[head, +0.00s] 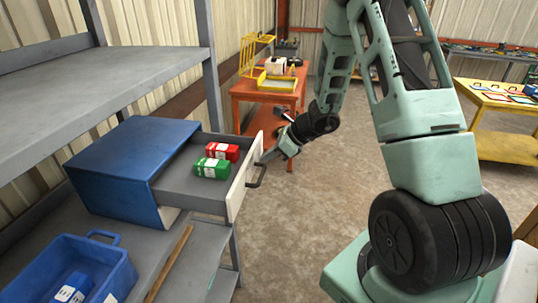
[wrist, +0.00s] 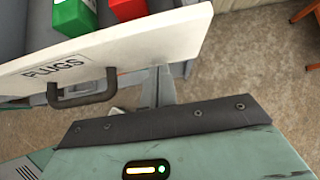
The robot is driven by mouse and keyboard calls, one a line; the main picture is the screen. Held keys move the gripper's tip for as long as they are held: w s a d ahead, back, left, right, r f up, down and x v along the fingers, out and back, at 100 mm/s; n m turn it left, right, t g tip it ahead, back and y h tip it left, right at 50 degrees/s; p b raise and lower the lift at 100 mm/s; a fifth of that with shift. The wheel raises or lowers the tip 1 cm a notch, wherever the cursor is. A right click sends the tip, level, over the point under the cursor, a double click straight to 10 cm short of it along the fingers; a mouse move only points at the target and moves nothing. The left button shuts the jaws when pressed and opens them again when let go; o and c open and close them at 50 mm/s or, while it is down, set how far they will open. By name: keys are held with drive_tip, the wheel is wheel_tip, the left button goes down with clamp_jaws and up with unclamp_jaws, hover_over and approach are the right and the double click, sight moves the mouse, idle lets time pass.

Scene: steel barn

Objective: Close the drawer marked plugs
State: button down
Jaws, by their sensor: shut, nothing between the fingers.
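The plugs drawer (head: 236,190) stands pulled out of a blue cabinet (head: 125,165) on a grey shelf. Its white front shows in the wrist view (wrist: 150,45), with the label PLUGS (wrist: 53,67) and a dark handle (wrist: 82,92). A green box (head: 211,168) and a red box (head: 222,151) lie inside the drawer. My gripper (head: 266,157) is shut and empty, in front of the drawer front near the handle. In the wrist view its fingers (wrist: 158,82) are right of the handle, close to the front's lower edge. I cannot tell whether they touch it.
A blue bin (head: 75,262) with small boxes stands on the shelf in front of the cabinet. A grey upper shelf (head: 110,85) hangs above. An orange table (head: 262,88) stands behind, a yellow table (head: 495,110) at right. The floor between is mostly clear.

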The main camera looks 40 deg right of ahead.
sight(208, 146)
drive_tip(key=w+a, duration=0.4)
drive_tip(key=w, duration=0.1)
drive_tip(key=w+a+b, duration=0.1)
drive_tip(key=w+a, duration=0.3)
drive_tip(key=w, duration=0.1)
drive_tip(key=w+a+b, duration=0.1)
drive_tip(key=w+a, duration=0.3)
drive_tip(key=w, duration=0.1)
drive_tip(key=shift+w, duration=0.15)
drive_tip(key=shift+w+a+r, duration=0.1)
drive_tip(key=shift+w+a, duration=0.05)
drive_tip(key=shift+r, duration=0.1)
